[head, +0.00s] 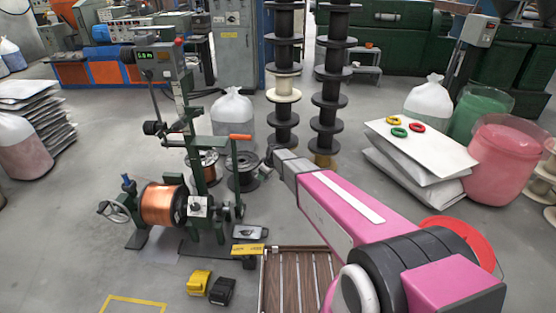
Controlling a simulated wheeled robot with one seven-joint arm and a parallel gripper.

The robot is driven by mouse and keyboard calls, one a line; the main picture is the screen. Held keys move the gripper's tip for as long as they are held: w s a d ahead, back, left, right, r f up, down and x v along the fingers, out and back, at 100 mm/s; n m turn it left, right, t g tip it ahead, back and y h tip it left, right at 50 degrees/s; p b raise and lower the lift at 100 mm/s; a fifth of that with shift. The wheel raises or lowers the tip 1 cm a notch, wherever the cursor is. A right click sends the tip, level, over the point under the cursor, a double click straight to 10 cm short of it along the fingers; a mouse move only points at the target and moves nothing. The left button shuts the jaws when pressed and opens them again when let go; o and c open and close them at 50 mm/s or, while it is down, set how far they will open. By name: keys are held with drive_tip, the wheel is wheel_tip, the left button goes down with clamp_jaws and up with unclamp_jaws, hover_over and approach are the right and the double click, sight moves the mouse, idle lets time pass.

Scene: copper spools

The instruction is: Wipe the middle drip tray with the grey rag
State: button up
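I cannot make out a grey rag or a row of drip trays in the head view. A small dark-grey flat item (249,232) lies on the floor by the winding machine's foot; I cannot tell what it is. My pink arm reaches from the lower right toward the middle. Its far end is a grey block, which seems to be my gripper (286,162), over the floor in front of the spool stacks. Its fingers are not clear, and I cannot see whether it holds anything.
A green winding machine (196,150) with a copper spool (161,204) stands at left. A slatted brown pallet (297,280), yellow block (199,283) and black block (222,291) lie in front. Stacked sacks (420,155) and a pink bin (507,158) stand right. Floor at lower left is mostly clear.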

drive_tip(key=s+a+f+n+g, duration=0.1)
drive_tip(key=a+f, duration=0.3)
drive_tip(key=f, duration=0.3)
drive_tip(key=a+f+n, duration=0.2)
drive_tip(key=a+f, duration=0.2)
drive_tip(key=f, duration=0.2)
drive_tip(key=n+g+y, duration=0.1)
drive_tip(key=n, duration=0.2)
hover_over(247, 232)
drive_tip(key=a, duration=0.3)
wheel_tip(247, 232, down, 16)
drive_tip(key=shift+w+d+f, duration=0.1)
drive_tip(key=shift+d+f, duration=0.05)
drive_tip(key=shift+f, duration=1.8)
drive_tip(key=shift+d+f, duration=0.1)
drive_tip(key=shift+f, duration=1.8)
drive_tip(key=shift+f, duration=0.4)
drive_tip(key=shift+d, duration=0.15)
drive_tip(key=shift+d, duration=0.65)
drive_tip(key=shift+d, duration=0.15)
drive_tip(key=shift+d, duration=0.7)
drive_tip(key=shift+d, duration=0.15)
